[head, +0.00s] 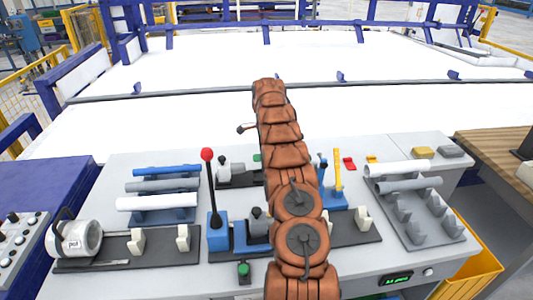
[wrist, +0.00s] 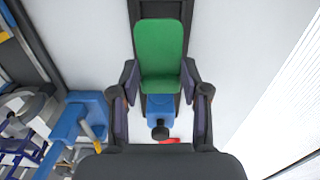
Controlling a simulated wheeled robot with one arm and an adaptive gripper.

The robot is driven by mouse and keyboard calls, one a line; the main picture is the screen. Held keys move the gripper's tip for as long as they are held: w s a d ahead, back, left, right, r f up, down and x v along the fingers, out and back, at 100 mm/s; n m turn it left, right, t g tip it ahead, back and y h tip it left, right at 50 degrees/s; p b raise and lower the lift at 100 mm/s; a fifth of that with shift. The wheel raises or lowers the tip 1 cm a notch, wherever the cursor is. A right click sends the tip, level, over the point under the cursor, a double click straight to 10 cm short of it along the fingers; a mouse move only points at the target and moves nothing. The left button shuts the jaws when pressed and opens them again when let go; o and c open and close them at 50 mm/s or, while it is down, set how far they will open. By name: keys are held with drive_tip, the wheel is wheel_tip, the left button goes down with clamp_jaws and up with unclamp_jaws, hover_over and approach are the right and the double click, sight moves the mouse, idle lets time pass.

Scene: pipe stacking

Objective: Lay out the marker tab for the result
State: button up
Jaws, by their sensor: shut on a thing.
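A green rounded tab (wrist: 158,45) sits between the two fingers of my gripper (wrist: 160,82) in the wrist view, and the gripper is shut on it. A red tab (head: 350,163) and a yellow tab (head: 371,159) lie on the grey bench behind the right side of my arm. A small red piece (wrist: 172,141) also shows low in the wrist view. In the head view my own arm hides most of the gripper and the green tab. A blue block (wrist: 160,105) with a black knob shows below the green tab in the wrist view.
A left rack holds blue (head: 167,170), grey (head: 163,185) and white pipes (head: 157,202). A right rack holds a white pipe (head: 397,169) and a grey pipe (head: 410,185). A gauge fixture (head: 75,240) and red-knobbed lever (head: 207,155) stand at front left. A yellow bin (head: 472,268) is right.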

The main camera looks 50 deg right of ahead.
drive_tip(key=shift+s+d, duration=0.15)
drive_tip(key=shift+d, duration=0.2)
drive_tip(key=shift+f, duration=2.55)
drive_tip(key=shift+a+f+b, duration=0.1)
drive_tip(key=shift+f+b, duration=1.2)
drive_tip(key=shift+f, duration=0.4)
drive_tip(key=shift+f, duration=0.4)
drive_tip(key=o, duration=1)
drive_tip(key=shift+r, duration=0.1)
wheel_tip(320, 180, up, 10)
drive_tip(key=shift+r, duration=0.85)
